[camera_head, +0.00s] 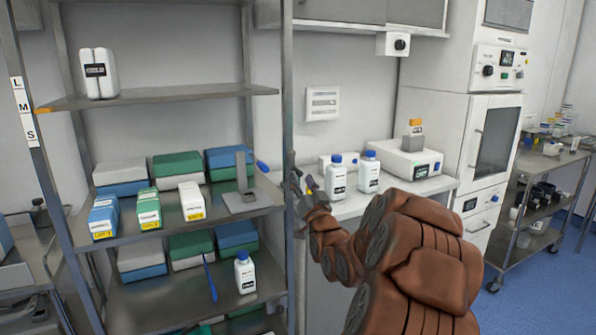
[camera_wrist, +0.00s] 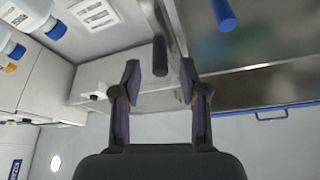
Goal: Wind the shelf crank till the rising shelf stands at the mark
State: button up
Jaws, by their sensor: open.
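The rising shelf (camera_head: 180,97) is the grey upper board of the rack, bearing a white double container (camera_head: 99,72). An orange pointer (camera_head: 42,110) at its left end stands just below the M on the L, M, S label strip (camera_head: 22,104). My gripper (camera_head: 306,186) is beside the rack's right front post. In the wrist view my gripper (camera_wrist: 160,92) is open. A dark cylindrical grip, apparently the crank handle (camera_wrist: 160,55), shows between the fingertips with gaps on both sides. The rest of the crank is hard to make out.
White bottles (camera_head: 336,178) with blue caps stand on the counter right of my gripper.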

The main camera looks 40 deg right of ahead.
aim_at(298, 172)
jog(key=shift+p+x, duration=0.3)
jog(key=shift+x, duration=1.8)
grip_shut()
